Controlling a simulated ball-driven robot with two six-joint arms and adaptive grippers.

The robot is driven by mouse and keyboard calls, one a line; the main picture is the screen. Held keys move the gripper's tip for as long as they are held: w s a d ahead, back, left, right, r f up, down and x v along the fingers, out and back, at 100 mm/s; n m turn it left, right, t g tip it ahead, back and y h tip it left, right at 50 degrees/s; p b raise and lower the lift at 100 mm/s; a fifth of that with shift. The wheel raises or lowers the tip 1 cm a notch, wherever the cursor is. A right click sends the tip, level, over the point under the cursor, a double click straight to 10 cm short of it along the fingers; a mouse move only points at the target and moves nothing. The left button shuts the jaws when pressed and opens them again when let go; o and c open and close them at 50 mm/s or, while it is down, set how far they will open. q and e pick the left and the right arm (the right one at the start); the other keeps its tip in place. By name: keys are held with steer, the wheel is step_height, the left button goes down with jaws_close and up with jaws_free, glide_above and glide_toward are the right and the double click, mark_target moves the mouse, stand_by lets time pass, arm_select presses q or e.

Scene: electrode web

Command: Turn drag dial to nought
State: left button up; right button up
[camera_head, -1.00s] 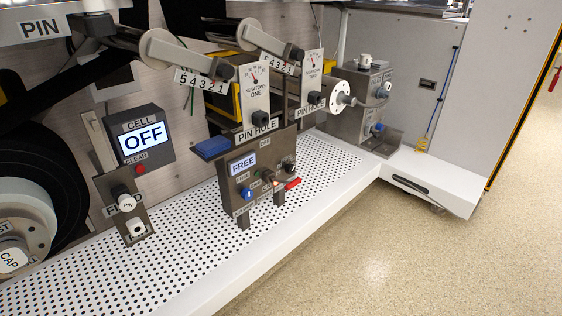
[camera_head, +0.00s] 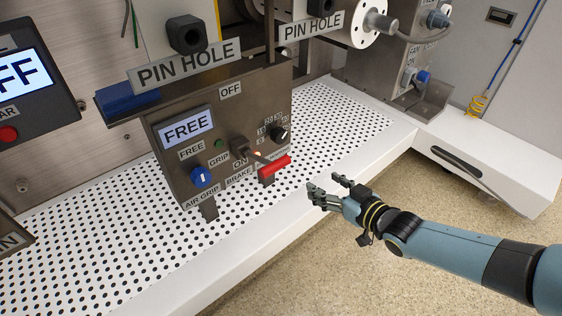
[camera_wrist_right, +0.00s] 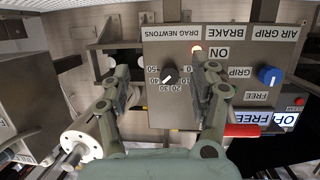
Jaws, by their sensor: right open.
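The drag dial (camera_head: 281,134) is a small black knob with numbers around it, on the right part of the grey control panel (camera_head: 172,160). In the right wrist view, upside down, the dial (camera_wrist_right: 169,75) sits above the numbers 0 to 50, under "DRAG NEWTONS". Its white mark slants toward lower left, seemingly near 30 to 40. My right gripper (camera_head: 325,184) is open and empty, in front of the panel, to the lower right of the dial and apart from it. In the wrist view its fingers flank the dial. My left gripper is not in view.
A red-handled brake lever (camera_head: 274,166) sticks out just below the dial. The blue air grip knob (camera_head: 203,177) and the FREE display (camera_head: 187,127) are to the left. PIN HOLE plates (camera_head: 187,67) overhang above. The perforated shelf (camera_head: 345,150) is clear right of the panel.

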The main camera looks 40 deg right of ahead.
mark_target(282, 138)
arm_select(q)
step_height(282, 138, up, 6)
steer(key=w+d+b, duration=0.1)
steer(key=b, duration=0.2)
arm_select(e)
steer(key=w+r+t+b, duration=0.1)
steer(key=w, duration=0.3)
steer(key=w+a+r+t+b, duration=0.1)
steer(key=w+r, duration=0.1)
steer(key=w, duration=0.3)
steer(key=w+r+t+y+b, duration=0.1)
steer(key=w, duration=0.4)
steer(key=shift+w+a+r+n+b, duration=0.25)
steer(key=shift+a+r+n+b, duration=0.05)
steer(key=shift+r+b, duration=0.05)
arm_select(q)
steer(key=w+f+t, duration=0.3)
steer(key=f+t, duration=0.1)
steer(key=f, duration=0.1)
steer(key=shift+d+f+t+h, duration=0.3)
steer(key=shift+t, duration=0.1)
arm_select(e)
steer(key=shift+w+r, duration=0.1)
steer(key=shift+w, duration=0.5)
steer(key=c, duration=1.1)
